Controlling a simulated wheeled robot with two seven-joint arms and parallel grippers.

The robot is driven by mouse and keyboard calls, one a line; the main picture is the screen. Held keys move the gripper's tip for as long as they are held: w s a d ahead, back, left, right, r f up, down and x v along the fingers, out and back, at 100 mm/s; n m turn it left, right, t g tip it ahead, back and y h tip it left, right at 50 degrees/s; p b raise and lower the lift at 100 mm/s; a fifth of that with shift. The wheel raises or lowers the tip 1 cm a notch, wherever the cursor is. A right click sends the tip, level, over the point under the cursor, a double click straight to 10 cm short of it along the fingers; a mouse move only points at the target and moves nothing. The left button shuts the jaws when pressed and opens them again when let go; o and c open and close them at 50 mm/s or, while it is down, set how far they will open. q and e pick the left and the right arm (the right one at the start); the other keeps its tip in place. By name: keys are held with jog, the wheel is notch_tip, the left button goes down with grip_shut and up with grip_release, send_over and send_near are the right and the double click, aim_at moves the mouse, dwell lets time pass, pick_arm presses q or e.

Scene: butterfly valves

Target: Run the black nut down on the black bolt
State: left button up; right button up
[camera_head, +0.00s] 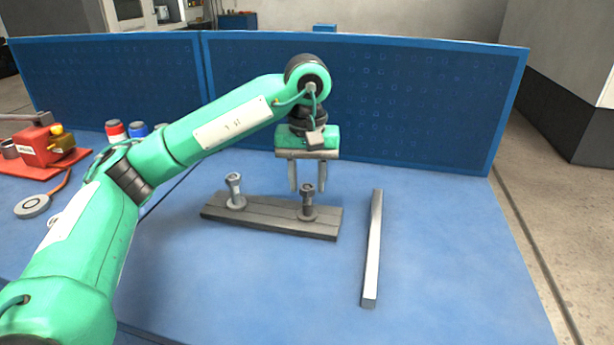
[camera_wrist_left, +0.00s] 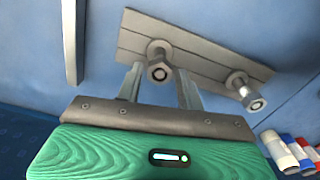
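The black bolt (camera_head: 307,201), dark grey in the picture, stands upright at the right end of a grey plank (camera_head: 270,225). The black nut (camera_head: 308,188) appears as a wider dark piece near its top, above the round base. My left gripper (camera_head: 307,190) points down with its two fingers open, just behind or around the top of this bolt. In the left wrist view the nut (camera_wrist_left: 159,72) shows between the spread fingertips, with gaps on both sides and no visible contact. My right gripper is in neither view.
A lighter silver bolt with a nut (camera_head: 234,183) stands at the plank's left end. A long metal bar (camera_head: 373,248) lies to the right. A blue panel (camera_head: 370,100) closes the back. Red and blue cans (camera_head: 116,131) stand at the left. The front right table is clear.

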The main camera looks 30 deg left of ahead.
pick_arm(q)
jog(key=n, duration=0.6)
jog(key=shift+n+p, duration=0.3)
jog(key=n, duration=0.5)
jog(key=shift+d+n+p, duration=0.1)
jog(key=shift+n+p, duration=0.2)
jog(key=shift+c, duration=0.5)
grip_shut()
